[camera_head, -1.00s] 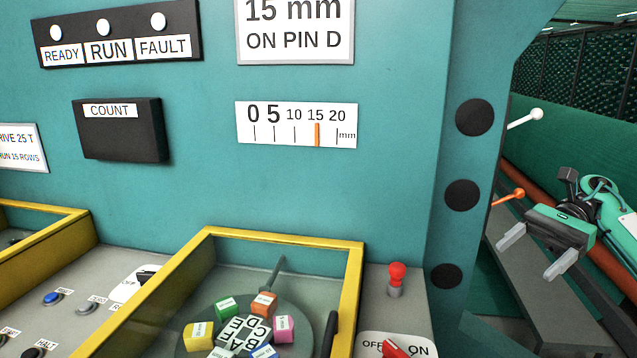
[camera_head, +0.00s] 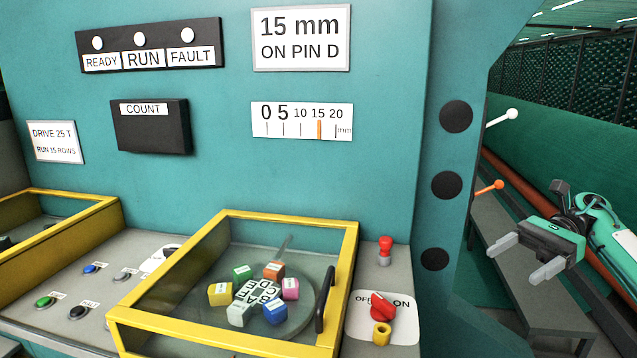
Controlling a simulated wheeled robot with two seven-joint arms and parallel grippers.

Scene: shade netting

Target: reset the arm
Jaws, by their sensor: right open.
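My right gripper (camera_head: 522,258) is in the camera_head view at the right. Its two pale grey fingers are apart, with nothing between them. It hangs in the air to the right of the teal machine panel (camera_head: 225,185), clear of it. My left gripper is out of view.
A yellow-framed clear cover (camera_head: 345,262) with a black handle sits over a dial with several coloured blocks. Right of it are a red plunger (camera_head: 385,246) and a red OFF/ON knob (camera_head: 381,306). White-tipped (camera_head: 511,114) and orange-tipped (camera_head: 498,185) levers stick out near my right arm.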

